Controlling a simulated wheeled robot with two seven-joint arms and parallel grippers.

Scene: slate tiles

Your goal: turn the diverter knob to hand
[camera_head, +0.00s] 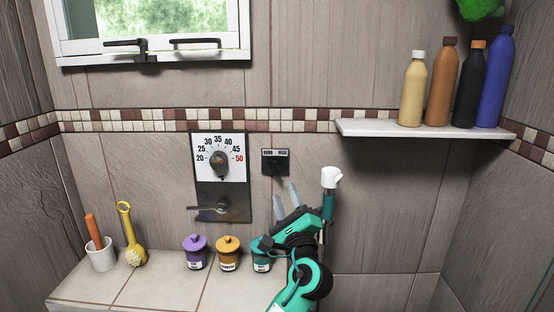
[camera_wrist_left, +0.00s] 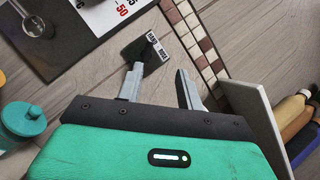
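The diverter is a small dark plate (camera_head: 275,162) on the tiled wall, right of the thermostat panel, with two white labels along its top. The knob on it is dark and hard to make out, so its pointing direction cannot be told. The diverter plate also shows in the left wrist view (camera_wrist_left: 147,50), just beyond the fingertips, with the label "HAND" readable. My left gripper (camera_head: 286,191) is open and empty below the plate, its two grey fingers apart and pointing up at the wall; they also show in the wrist view (camera_wrist_left: 158,78). My right gripper is not in view.
The thermostat panel (camera_head: 207,180) with dial and lever is to the left. A white-headed hand shower (camera_head: 331,178) is close right of my gripper. A shelf (camera_head: 425,131) with several bottles is at upper right. Jars, including a teal one (camera_head: 261,258), stand on the ledge below.

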